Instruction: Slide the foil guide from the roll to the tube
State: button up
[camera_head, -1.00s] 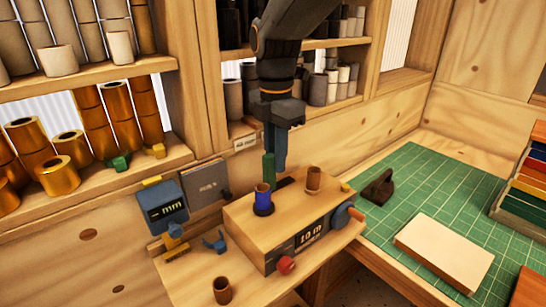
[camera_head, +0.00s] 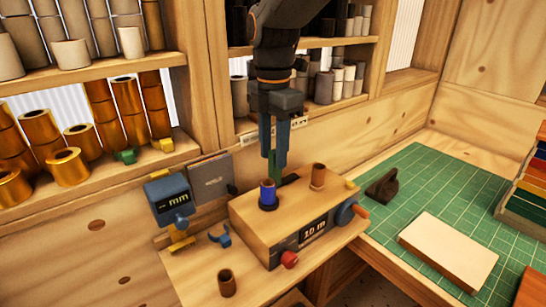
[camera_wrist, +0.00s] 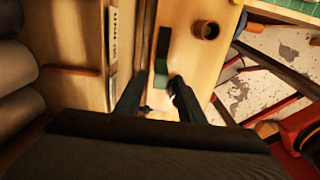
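The green foil guide (camera_head: 274,166) stands on the wooden winder box, just behind the blue roll (camera_head: 268,193), which is upright on a dark base. The brown tube (camera_head: 318,176) stands upright on the box to the right. My gripper (camera_head: 273,158) points down from above, its two fingers apart around the guide's upper part or just above it. In the wrist view, the green guide (camera_wrist: 160,77) shows between the spread fingers of my gripper (camera_wrist: 157,88), at the end of a dark slot (camera_wrist: 163,45). Contact cannot be told. The brown tube (camera_wrist: 206,30) is to the right there.
The winder box (camera_head: 245,215) has a red knob (camera_head: 289,259) and a blue crank (camera_head: 349,213). Shelves of rolls rise behind. A green mat (camera_head: 425,185) lies right.

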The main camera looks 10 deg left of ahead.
jog(key=shift+r+b, duration=0.9)
jog(key=shift+r, duration=2.25)
jog(key=shift+d, duration=0.1)
